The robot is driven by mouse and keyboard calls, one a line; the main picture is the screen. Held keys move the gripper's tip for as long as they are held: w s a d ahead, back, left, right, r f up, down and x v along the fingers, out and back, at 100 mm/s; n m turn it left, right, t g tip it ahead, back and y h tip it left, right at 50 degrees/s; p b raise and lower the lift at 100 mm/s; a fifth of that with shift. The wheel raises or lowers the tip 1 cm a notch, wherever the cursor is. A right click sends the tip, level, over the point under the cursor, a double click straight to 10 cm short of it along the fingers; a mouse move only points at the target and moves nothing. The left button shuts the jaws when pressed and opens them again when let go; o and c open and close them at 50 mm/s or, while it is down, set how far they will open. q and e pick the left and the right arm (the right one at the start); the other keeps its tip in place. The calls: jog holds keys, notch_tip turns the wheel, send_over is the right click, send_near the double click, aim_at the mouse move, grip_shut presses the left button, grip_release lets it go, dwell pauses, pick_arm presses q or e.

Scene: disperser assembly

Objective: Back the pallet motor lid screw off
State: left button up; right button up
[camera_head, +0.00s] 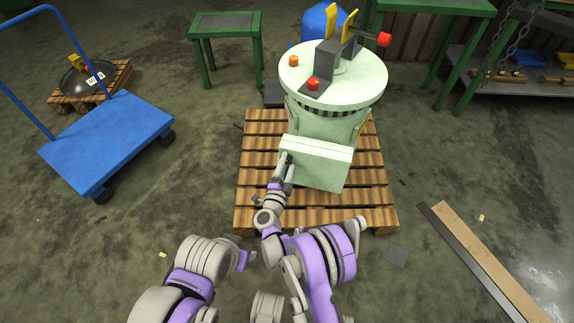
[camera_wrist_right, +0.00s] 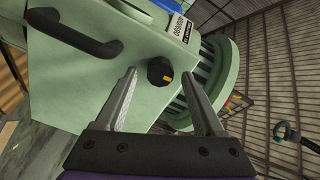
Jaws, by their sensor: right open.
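The pale green disperser (camera_head: 330,120) stands on a wooden pallet (camera_head: 375,200), with a box-shaped motor housing (camera_head: 318,165) on its near side. In the right wrist view, a black lid screw knob (camera_wrist_right: 160,71) with a yellow mark sits on the green housing face (camera_wrist_right: 140,30). My right gripper (camera_wrist_right: 160,76) is open, with one finger on each side of the knob; I cannot tell whether they touch it. In the head view my right gripper (camera_head: 285,160) is at the housing's left side, and the screw cannot be made out there.
A black handle (camera_wrist_right: 75,35) sticks out of the housing, left of the fingers. A blue cart (camera_head: 105,140) and a small pallet with a dark dome (camera_head: 85,80) stand at left. A plank (camera_head: 490,260) lies on the floor at right. Green tables (camera_head: 225,25) stand behind.

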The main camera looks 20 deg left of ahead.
jog(key=s+p, duration=0.1)
jog(key=s, duration=0.9)
jog(key=shift+s+p, duration=0.35)
jog(key=shift+s, duration=0.05)
jog(key=shift+d, duration=0.1)
